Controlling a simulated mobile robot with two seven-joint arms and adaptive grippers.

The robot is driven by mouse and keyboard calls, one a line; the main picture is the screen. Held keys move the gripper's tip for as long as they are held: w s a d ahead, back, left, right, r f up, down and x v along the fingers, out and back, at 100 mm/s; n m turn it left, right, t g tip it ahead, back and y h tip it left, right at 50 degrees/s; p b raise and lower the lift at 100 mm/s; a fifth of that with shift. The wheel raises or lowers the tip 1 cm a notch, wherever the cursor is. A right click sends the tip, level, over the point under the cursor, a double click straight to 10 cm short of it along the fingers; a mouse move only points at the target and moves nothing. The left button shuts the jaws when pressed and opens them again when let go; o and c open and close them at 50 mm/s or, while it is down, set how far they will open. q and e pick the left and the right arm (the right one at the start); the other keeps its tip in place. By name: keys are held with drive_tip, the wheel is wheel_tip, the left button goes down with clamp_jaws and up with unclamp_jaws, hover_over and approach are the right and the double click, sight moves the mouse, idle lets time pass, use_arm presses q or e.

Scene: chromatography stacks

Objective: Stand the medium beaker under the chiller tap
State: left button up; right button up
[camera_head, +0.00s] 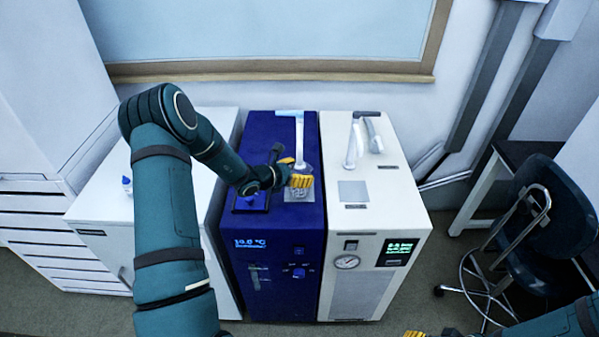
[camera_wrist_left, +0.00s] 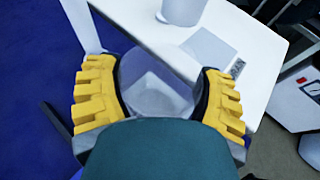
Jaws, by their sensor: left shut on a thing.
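The clear medium beaker (camera_wrist_left: 155,85) is between the yellow fingers of my left gripper (camera_wrist_left: 155,95), which is shut on it. In the head view my left gripper (camera_head: 297,180) is over the front pad of the blue chiller (camera_head: 270,225), just below and in front of the chiller tap (camera_head: 299,140). The beaker shows faintly there below the fingers. I cannot tell whether its base touches the pad.
A white unit (camera_head: 375,220) with its own tap (camera_head: 353,145), bare grey pad (camera_head: 353,191) and gauge stands against the chiller's right side. A white cabinet (camera_head: 100,215) with a small bottle (camera_head: 127,184) is at left. A dark chair (camera_head: 545,220) is at right.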

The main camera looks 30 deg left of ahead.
use_arm(q)
drive_tip(key=o, duration=1.2)
drive_tip(key=shift+f, duration=0.15)
